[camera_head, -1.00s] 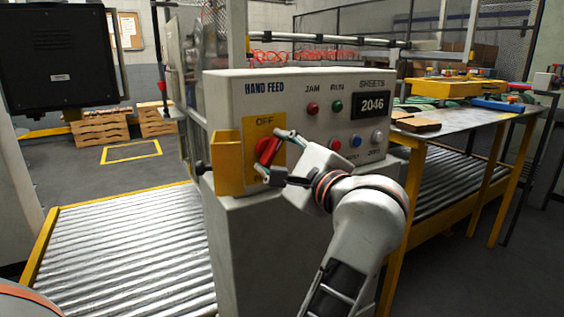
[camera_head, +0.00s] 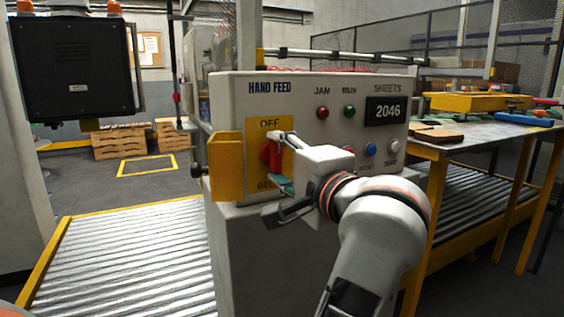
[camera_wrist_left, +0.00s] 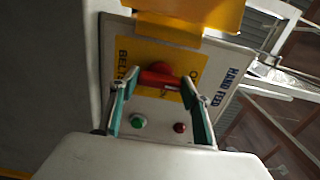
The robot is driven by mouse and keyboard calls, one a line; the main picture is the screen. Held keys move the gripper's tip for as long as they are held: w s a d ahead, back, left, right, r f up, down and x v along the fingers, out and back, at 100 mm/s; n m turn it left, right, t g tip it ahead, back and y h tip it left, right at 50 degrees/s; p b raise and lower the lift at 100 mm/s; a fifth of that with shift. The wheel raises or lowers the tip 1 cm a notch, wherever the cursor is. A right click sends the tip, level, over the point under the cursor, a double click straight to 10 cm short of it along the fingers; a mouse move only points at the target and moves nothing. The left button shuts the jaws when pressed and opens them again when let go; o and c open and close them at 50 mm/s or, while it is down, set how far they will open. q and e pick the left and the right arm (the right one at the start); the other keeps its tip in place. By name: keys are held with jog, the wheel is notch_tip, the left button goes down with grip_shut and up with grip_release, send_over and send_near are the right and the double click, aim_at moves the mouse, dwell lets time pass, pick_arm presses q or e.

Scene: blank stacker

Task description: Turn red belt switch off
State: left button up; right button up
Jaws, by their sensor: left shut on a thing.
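The red belt switch (camera_head: 275,157) sits on a yellow plate marked OFF at the top and BELT at the bottom, on the front of the hand feed panel (camera_head: 228,95). Its handle stands about upright in the head view. My left gripper (camera_head: 281,162) is shut on the handle, one finger near its upper end and one near its lower end. In the left wrist view the red handle (camera_wrist_left: 160,79) lies between the two green-padded fingers (camera_wrist_left: 158,95). The fingers hide part of the plate. My right gripper is not in view.
A yellow guard (camera_head: 227,168) sticks out just left of the switch. A roller conveyor (camera_head: 125,262) runs at the lower left.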

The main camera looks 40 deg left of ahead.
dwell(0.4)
pick_arm(q)
jog(key=o, duration=1.1)
